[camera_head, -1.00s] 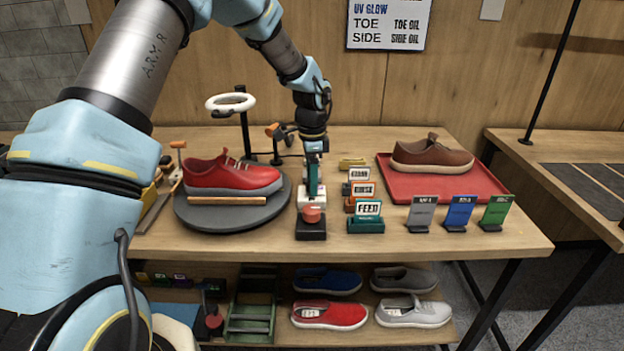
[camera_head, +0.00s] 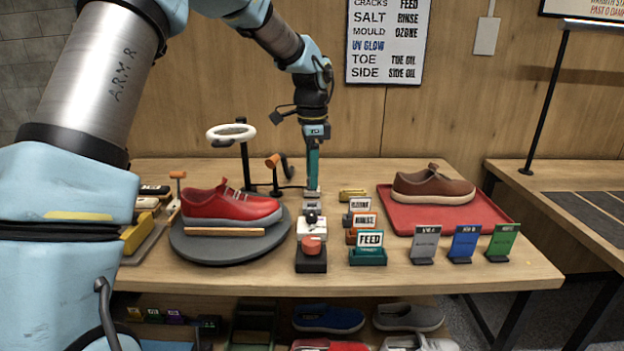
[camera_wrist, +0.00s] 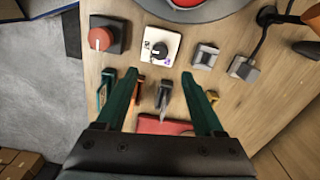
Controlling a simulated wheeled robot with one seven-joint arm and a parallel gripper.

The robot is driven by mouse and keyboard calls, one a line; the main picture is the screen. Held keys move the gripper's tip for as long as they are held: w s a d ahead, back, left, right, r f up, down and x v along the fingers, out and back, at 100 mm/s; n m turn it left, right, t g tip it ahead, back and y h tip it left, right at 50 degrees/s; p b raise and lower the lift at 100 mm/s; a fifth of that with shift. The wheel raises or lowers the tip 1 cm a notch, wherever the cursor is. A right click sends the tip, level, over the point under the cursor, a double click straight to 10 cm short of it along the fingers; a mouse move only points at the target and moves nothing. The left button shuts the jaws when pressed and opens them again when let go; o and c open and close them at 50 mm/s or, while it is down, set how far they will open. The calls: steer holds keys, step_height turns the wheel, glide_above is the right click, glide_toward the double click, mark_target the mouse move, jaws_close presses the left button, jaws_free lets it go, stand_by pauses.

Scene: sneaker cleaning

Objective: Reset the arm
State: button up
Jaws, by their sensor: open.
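My arm reaches over the table from the left in the head view, and my gripper (camera_head: 313,184) points down behind the row of controls. In the wrist view my gripper (camera_wrist: 164,92) has its two green fingers spread apart with nothing held between them.
A red sneaker (camera_head: 228,205) sits on a round dark turntable (camera_head: 190,246) at left. A brown shoe (camera_head: 432,187) rests on a red tray (camera_head: 487,212) at right. Label stands, including FEED (camera_head: 368,247), and coloured cards (camera_head: 464,244) stand nearby. A lamp ring (camera_head: 231,132) rises behind the sneaker.

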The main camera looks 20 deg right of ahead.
stand_by(0.3)
steer(key=a+f+n, duration=0.1)
steer(key=a+n, duration=0.8)
steer(key=a, duration=1.1)
steer(key=s+a+f+n, duration=0.1)
steer(key=s+a+n, duration=0.4)
steer(key=a, duration=0.3)
steer(key=s+a+f+n+t, duration=0.1)
steer(key=s+a+n, duration=0.5)
steer(key=a, duration=0.2)
steer(key=shift+a+f+t, duration=0.25)
steer(key=shift+a+t, duration=0.05)
steer(key=shift+a, duration=0.05)
